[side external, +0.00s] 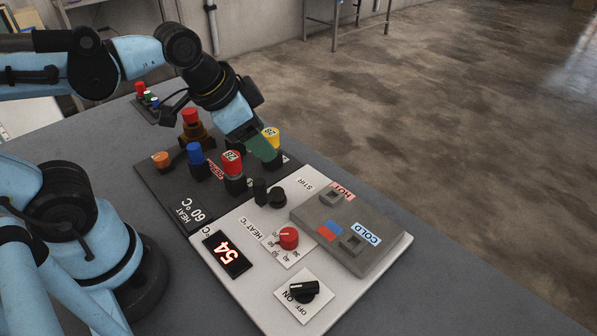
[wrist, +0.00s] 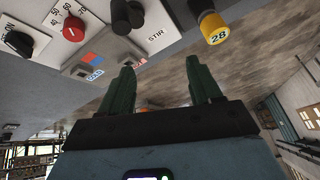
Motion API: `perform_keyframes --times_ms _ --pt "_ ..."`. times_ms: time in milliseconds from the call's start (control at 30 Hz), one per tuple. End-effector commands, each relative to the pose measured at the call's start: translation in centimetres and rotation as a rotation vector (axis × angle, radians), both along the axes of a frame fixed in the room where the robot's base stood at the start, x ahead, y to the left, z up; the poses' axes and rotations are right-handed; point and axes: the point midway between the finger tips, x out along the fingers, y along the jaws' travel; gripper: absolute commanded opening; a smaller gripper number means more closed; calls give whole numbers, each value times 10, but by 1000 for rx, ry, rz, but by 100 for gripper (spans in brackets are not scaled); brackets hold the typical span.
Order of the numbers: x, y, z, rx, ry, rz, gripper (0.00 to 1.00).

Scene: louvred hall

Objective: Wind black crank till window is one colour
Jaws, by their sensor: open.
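The black crank (side external: 277,198) stands on the white panel beside the STIR label, with an upright black handle (side external: 260,190) at its left. In the wrist view the black crank (wrist: 127,14) is at the top, beyond my fingers. The small window (side external: 330,231) on the grey box shows red and blue side by side; it also appears in the wrist view (wrist: 94,57). My gripper (side external: 262,150) is open, its green fingers (wrist: 163,80) apart with nothing between them. It is above the back of the panel, near the yellow-capped part and apart from the crank.
Yellow-capped (side external: 271,135), red-capped (side external: 232,163) and blue-capped (side external: 195,153) parts stand close by on the dark plate (side external: 172,196). The grey box (side external: 365,260), red dial (side external: 288,238), red "54" display (side external: 227,253) and ON/OFF switch (side external: 304,291) share the white panel (side external: 260,301). Space above the panel's front is clear.

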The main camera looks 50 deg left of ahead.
Motion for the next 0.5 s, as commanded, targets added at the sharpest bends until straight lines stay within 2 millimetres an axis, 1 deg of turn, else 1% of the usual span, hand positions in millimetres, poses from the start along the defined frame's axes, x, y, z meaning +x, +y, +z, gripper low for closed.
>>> perform_keyframes --times_ms 33,100,200,300,500 --pt "-1 9 -5 -42 -29 100 63" --pt "0 17 -8 -95 -64 211 63" --pt "0 24 -12 -147 -96 311 63" --pt "0 27 -13 -169 -109 352 63" --pt "0 27 -13 -172 -111 357 63"
